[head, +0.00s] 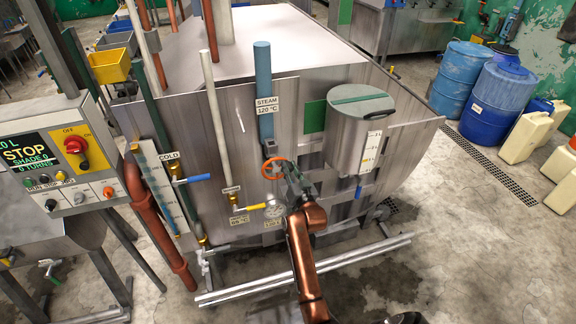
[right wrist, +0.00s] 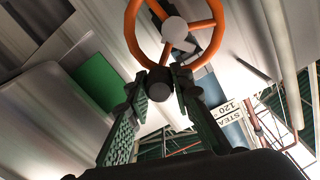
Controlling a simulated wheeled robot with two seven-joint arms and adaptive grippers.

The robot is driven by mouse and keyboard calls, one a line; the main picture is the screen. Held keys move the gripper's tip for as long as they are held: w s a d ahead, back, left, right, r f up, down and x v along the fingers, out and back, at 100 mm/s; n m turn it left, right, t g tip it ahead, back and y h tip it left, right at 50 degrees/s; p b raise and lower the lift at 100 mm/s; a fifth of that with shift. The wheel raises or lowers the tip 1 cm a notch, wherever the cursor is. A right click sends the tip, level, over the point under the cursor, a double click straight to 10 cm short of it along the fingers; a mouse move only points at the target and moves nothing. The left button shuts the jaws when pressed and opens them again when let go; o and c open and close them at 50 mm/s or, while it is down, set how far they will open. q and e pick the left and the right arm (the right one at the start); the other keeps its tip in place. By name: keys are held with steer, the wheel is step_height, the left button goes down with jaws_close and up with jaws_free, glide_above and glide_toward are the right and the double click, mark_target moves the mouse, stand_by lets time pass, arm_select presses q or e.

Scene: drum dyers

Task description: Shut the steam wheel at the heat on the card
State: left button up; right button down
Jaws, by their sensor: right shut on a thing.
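The orange steam wheel (head: 272,168) is on the front of the metal vat, below the blue pipe (head: 263,90) with the STEAM 120 °C label (head: 267,105). My right gripper (head: 284,168) is at the wheel's right side. In the right wrist view, the wheel (right wrist: 214,40) shows with its spokes and grey hub, and the gripper (right wrist: 170,82) has its green fingers closed at the near rim, with a dark round part between or behind the tips. The round dial (head: 274,207) is below the wheel; its reading is too small to tell. No card is clearly readable as the heat card. My left gripper is out of view.
A blue COLD lever (head: 195,179) and a yellow lever (head: 256,206) stick out left of my arm. A grey drum (head: 350,130) hangs to the right. The control panel (head: 55,160) shows STOP. A metal rail (head: 300,270) crosses the floor in front.

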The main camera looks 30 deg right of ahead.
steer(key=m, duration=0.1)
steer(key=d+f+m+p, duration=0.1)
steer(key=m, duration=0.1)
steer(key=shift+s+f+m+p, duration=0.1)
steer(key=shift+f+m+p, duration=0.1)
steer(key=shift+m+p, duration=0.1)
steer(key=shift+d+f+m+p, duration=0.1)
steer(key=shift+f+m+p, duration=0.35)
steer(key=shift+m, duration=0.55)
steer(key=shift+d+f+m+p, duration=0.1)
steer(key=shift+f+m+p, duration=0.1)
steer(key=shift+f+m, duration=0.6)
steer(key=shift+a+r+m, duration=0.1)
steer(key=shift+r+m, duration=0.05)
steer(key=shift+m, duration=0.15)
steer(key=c, duration=1.7)
jaws_free()
step_height(320, 180, up, 10)
steer(key=shift+r, duration=0.1)
